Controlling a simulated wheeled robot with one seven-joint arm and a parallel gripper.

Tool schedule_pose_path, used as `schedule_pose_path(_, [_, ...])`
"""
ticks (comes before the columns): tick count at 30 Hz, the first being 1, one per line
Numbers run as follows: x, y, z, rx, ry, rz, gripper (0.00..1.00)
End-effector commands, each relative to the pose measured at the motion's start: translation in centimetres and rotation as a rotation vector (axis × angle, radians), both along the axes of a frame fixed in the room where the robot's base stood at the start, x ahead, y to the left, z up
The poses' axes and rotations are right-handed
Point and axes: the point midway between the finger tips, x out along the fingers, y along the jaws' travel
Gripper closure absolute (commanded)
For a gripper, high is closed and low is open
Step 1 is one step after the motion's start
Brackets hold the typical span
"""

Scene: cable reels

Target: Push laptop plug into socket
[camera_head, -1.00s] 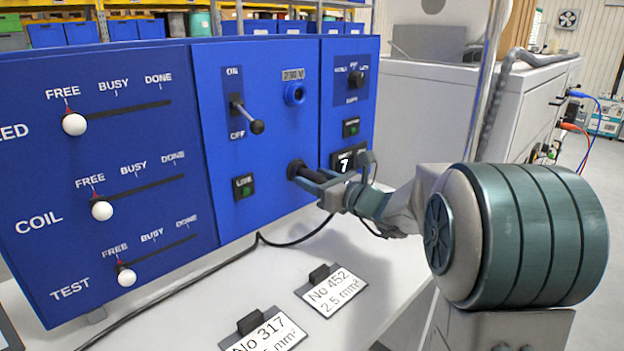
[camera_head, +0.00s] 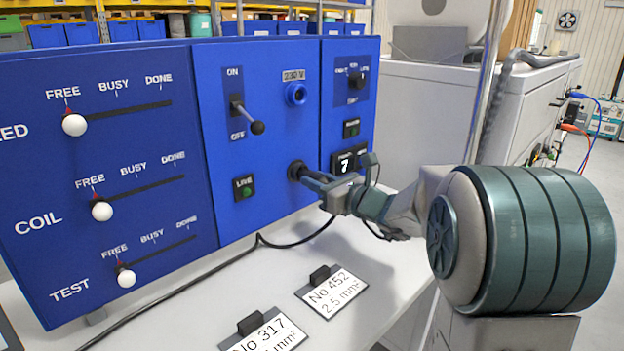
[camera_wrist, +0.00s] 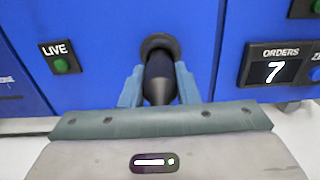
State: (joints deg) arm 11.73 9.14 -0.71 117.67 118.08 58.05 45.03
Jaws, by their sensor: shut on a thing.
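The black plug (camera_wrist: 159,82) sits between the two fingers of my gripper (camera_wrist: 158,72), which is shut on it. In the wrist view its front end meets the round black socket (camera_wrist: 158,44) on the blue panel, and the two line up. How deep the plug sits is hard to tell. In the head view my gripper (camera_head: 316,182) is at the black socket (camera_head: 295,170), low on the middle panel. A black cable (camera_head: 285,243) runs from below the gripper across the bench.
A green LIVE lamp (camera_head: 245,188) is left of the socket; an ORDERS display (camera_head: 345,163) showing 7 is right. Above are an ON/OFF lever (camera_head: 248,118) and a blue 230 V outlet (camera_head: 296,93). Labels No 452 (camera_head: 332,291) and No 317 (camera_head: 264,333) lie on the bench.

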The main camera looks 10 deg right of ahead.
Motion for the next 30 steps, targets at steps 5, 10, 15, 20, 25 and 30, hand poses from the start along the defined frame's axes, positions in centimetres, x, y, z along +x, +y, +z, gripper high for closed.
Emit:
schedule_pose_path(5, [-0.4,-0.4,-0.1,-0.001,0.001,-0.002,1.00])
schedule_pose_path(10, [-0.7,-0.6,0.0,-0.001,0.000,-0.002,1.00])
schedule_pose_path(15, [-1.1,-0.9,0.0,-0.001,0.000,-0.002,1.00])
schedule_pose_path(20, [-1.4,-1.1,0.0,-0.001,0.000,-0.002,1.00])
schedule_pose_path(25, [-1.8,-1.3,0.0,-0.001,-0.001,-0.001,1.00])
schedule_pose_path(30, [-2.1,-1.5,0.0,-0.001,-0.001,0.000,1.00])
